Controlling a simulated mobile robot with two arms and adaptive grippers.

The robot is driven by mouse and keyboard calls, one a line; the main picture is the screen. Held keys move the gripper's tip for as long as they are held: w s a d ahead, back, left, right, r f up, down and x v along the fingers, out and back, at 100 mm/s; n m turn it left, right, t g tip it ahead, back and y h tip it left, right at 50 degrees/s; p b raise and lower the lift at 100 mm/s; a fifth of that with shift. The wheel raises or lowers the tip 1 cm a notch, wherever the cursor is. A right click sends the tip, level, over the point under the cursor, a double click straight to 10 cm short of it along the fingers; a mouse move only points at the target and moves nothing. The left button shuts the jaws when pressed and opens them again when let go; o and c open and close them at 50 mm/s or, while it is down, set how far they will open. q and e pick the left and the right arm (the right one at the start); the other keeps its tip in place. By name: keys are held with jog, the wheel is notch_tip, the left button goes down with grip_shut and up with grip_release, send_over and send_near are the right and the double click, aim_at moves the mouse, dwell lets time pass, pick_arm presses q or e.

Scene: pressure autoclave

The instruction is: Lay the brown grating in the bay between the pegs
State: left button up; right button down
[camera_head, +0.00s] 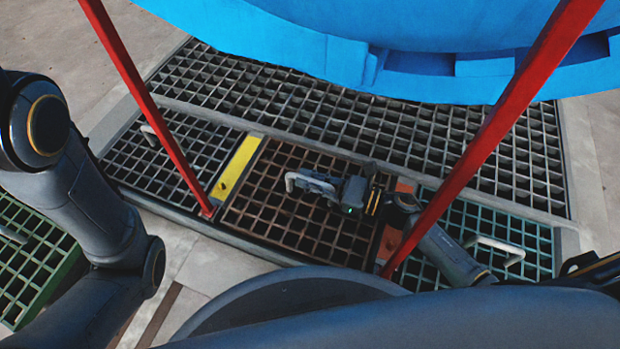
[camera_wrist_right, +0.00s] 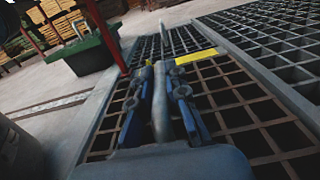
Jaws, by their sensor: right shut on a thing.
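The brown grating (camera_head: 268,217) lies about level among the floor gratings, between a yellow strip (camera_head: 236,167) on its left and an orange strip (camera_head: 391,236) on its right. It also shows in the wrist view (camera_wrist_right: 240,116). I cannot tell whether it rests fully down. My right gripper (camera_head: 312,185) is shut on the grating's pale handle (camera_head: 290,179); in the wrist view the handle (camera_wrist_right: 160,108) stands between the blue-grey fingers. No pegs can be made out clearly. My left arm is at the left; its gripper is out of view.
Red posts (camera_head: 140,85) (camera_head: 490,130) slant down on both sides of the grating. A blue vessel (camera_head: 400,50) overhangs the back. A grey grating (camera_head: 175,150) lies left, a teal one (camera_head: 510,235) right. A green-framed grating (camera_head: 35,255) is at far left.

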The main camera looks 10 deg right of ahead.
jog(key=shift+f+b, duration=0.25)
jog(key=shift+b, duration=0.2)
jog(key=c, duration=1.3)
grip_release()
jog(key=shift+o, duration=0.2)
jog(key=shift+f, duration=0.3)
send_over(338, 206)
jog(key=shift+r, duration=0.25)
